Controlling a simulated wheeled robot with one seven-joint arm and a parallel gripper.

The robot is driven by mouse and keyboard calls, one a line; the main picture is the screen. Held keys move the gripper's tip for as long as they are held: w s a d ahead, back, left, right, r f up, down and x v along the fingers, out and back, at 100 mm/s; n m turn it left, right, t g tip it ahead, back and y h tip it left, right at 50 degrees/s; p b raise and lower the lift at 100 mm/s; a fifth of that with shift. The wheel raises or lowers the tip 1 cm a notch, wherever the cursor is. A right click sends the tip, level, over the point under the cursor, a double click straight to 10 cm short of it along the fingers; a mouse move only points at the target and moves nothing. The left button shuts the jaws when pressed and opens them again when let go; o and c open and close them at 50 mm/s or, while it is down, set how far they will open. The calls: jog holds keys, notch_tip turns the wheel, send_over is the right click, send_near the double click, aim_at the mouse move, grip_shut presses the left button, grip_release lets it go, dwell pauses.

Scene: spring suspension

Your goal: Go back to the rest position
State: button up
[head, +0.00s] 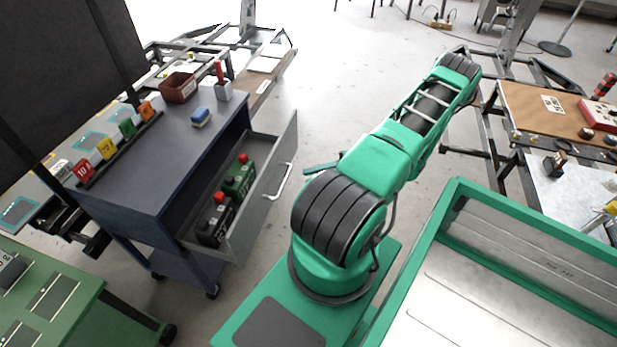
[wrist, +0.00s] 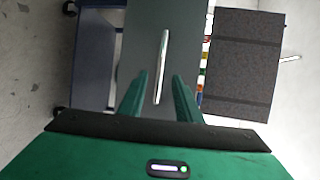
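My gripper (wrist: 158,78) shows in the wrist view with its two green fingers wide apart and nothing held. The pale drawer handle (wrist: 162,60) appears between the fingers, with a gap on each side. How far it is from the fingertips is hard to tell. In the head view my green and black arm stretches toward the upper right and hides most of the gripper. The grey drawer (head: 262,205) of the blue cabinet (head: 170,165) is pulled out, with its handle (head: 279,182) on the front.
A green battery-like box (head: 239,178) and a black one (head: 214,220) stand in the drawer. A cluttered workbench (head: 530,105) stands right. Floor beyond the drawer is clear.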

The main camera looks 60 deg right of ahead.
jog(key=shift+r, duration=0.1)
dwell(0.4)
jog(key=w+a+r+n+g+h, duration=0.1)
jog(key=a+r+g+h, duration=0.2)
jog(key=r, duration=0.4)
jog(key=a+r+n+g+h, duration=0.1)
jog(key=a+r+n+g, duration=0.15)
jog(key=r+g, duration=0.35)
jog(key=w+a+r+n+g+h, duration=0.1)
jog(key=a+r+g, duration=0.2)
jog(key=r, duration=0.5)
jog(key=s+a+r+h, duration=0.5)
jog(key=s+a+r, duration=0.5)
jog(key=r, duration=0.4)
jog(key=shift+s+r+h, duration=0.2)
jog(key=shift+s+h, duration=0.1)
jog(key=shift+s, duration=0.2)
jog(key=shift+a+m, duration=0.1)
jog(key=shift+m, duration=0.15)
